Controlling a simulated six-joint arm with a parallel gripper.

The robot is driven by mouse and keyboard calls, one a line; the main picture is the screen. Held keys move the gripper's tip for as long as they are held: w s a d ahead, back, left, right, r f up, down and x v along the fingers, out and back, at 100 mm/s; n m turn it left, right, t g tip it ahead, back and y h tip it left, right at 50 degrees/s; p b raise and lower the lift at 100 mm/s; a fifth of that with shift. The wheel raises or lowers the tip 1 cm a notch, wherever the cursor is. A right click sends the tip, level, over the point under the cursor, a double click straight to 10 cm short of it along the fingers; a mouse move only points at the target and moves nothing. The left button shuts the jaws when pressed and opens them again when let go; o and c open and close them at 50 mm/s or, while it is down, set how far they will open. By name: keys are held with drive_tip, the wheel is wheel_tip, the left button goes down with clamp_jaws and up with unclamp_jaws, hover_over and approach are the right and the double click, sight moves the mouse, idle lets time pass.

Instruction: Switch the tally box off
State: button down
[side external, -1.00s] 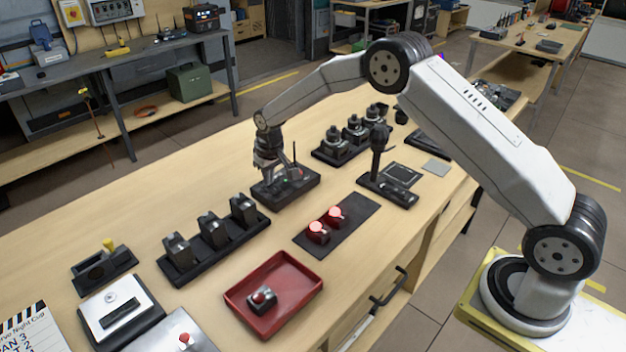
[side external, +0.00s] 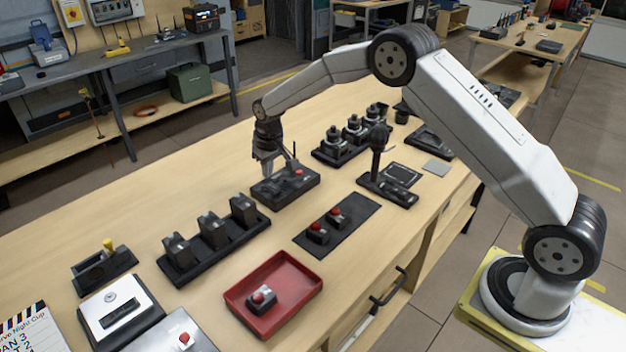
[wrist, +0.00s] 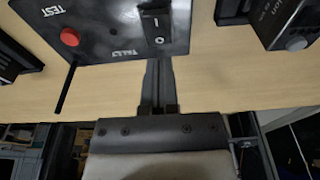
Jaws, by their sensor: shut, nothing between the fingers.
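The tally box (side external: 285,190) is a black box with a thin antenna on the wooden bench. In the wrist view the tally box (wrist: 108,38) shows a red TEST button (wrist: 70,37) and a black rocker switch (wrist: 157,22) marked I and O. I cannot tell which end of the rocker is pressed in. My gripper (side external: 266,174) is shut and empty at the box's left side. In the wrist view its fingertips (wrist: 158,62) are just beside the rocker's O end; contact cannot be told.
Two red-domed lamps (side external: 327,223) stand unlit on a dark mat in front of the box. A red tray (side external: 272,295) holds a red-button box. A black rack (side external: 213,243) stands to the left, another rack (side external: 345,146) behind right, and a black stand (side external: 380,165) right.

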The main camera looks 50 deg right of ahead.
sight(273, 187)
drive_tip(key=shift+r, duration=2.15)
drive_tip(key=shift+s+r, duration=0.3)
drive_tip(key=shift+s, duration=0.4)
drive_tip(key=s+r, duration=0.1)
drive_tip(key=s, duration=2.9)
drive_tip(key=shift+t, duration=0.4)
